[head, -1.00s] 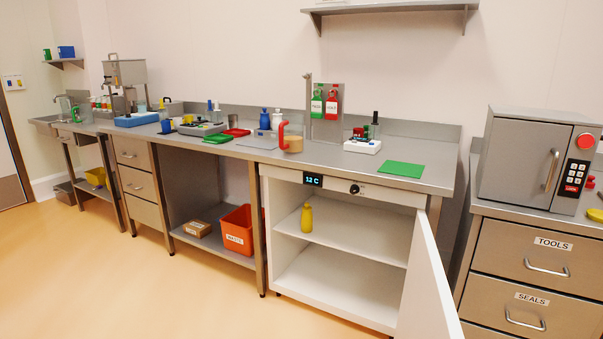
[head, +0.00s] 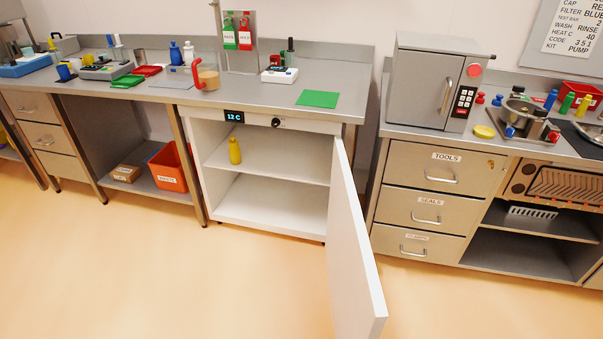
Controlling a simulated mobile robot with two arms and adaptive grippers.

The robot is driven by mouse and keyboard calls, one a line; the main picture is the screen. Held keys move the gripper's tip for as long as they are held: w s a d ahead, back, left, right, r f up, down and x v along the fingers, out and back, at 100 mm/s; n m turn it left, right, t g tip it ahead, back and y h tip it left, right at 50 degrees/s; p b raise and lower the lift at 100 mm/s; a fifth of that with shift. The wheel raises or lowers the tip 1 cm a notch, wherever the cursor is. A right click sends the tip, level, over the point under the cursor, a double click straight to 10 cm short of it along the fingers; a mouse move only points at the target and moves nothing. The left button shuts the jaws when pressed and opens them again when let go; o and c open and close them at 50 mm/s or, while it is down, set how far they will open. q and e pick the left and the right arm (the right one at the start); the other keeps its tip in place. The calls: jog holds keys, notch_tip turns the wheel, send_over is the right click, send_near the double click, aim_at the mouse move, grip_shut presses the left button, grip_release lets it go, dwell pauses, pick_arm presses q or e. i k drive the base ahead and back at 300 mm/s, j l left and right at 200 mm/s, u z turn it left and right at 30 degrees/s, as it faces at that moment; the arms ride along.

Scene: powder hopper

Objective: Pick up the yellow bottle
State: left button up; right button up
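The yellow bottle (head: 235,150) stands upright on the upper shelf (head: 290,163) of the open white cabinet (head: 186,135), towards its left side. The cabinet's display reads 12 C. The cabinet door (head: 350,245) is swung wide open towards me, on the right of the opening. Nothing blocks the view of the bottle. Neither of my grippers shows in the head view.
Open floor (head: 200,275) lies in front of the cabinet. The door juts out over the floor. A drawer unit (head: 425,200) stands to the right. An orange waste bin (head: 168,168) sits on a low shelf to the left. The worktop above carries a jug (head: 208,75) and a green mat (head: 317,99).

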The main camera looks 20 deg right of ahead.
aim_at(235, 149)
jog(key=l, duration=0.65)
jog(key=k+l, duration=0.15)
jog(key=l, duration=1.1)
jog(key=i+j+u, duration=0.3)
jog(key=j+u, duration=0.15)
jog(key=j, duration=0.15)
jog(key=i+j+u, duration=0.85)
jog(key=i+z, duration=0.4)
jog(key=i+j+z, duration=0.1)
jog(key=i+z, duration=0.3)
jog(key=i+j+z, duration=0.2)
jog(key=i+z, duration=0.25)
jog(key=k, duration=0.1)
